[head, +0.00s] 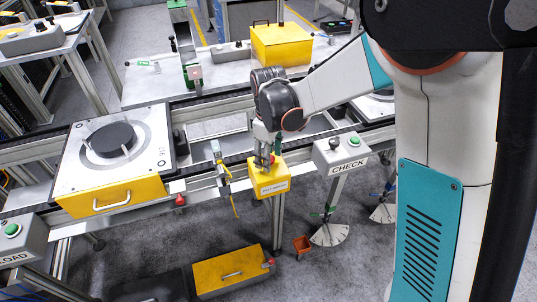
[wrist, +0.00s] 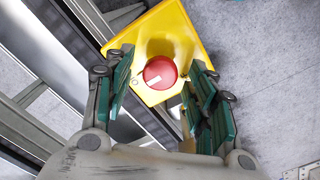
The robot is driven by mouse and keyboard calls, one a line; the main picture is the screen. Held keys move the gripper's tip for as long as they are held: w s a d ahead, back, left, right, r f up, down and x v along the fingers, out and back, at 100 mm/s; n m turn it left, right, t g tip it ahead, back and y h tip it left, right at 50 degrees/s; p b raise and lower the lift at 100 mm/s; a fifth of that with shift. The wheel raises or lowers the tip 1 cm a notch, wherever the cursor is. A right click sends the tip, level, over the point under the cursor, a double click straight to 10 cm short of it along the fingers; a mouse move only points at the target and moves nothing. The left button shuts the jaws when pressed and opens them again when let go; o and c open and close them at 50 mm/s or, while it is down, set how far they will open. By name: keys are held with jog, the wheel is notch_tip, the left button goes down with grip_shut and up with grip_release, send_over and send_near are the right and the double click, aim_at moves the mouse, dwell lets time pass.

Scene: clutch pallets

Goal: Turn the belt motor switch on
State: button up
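The belt motor switch is a yellow box (head: 270,184) with a white label, mounted on the front side of the conveyor in the head view. In the wrist view the yellow box (wrist: 195,28) carries a round red knob (wrist: 158,72) with a white mark. My gripper (head: 265,161) is over the box from above and hides most of the knob in the head view. In the wrist view its teal fingers (wrist: 163,78) are apart, one on each side of the knob, with gaps visible. I cannot tell how deep the fingertips reach beside it.
A grey CHECK box (head: 342,154) with a green button stands right of the switch. A pallet (head: 77,170) with a dark disc sits on the conveyor at left. A yellow handle or tag (head: 226,170) hangs left of my gripper.

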notch_tip(320, 180, up, 12)
dwell(0.7)
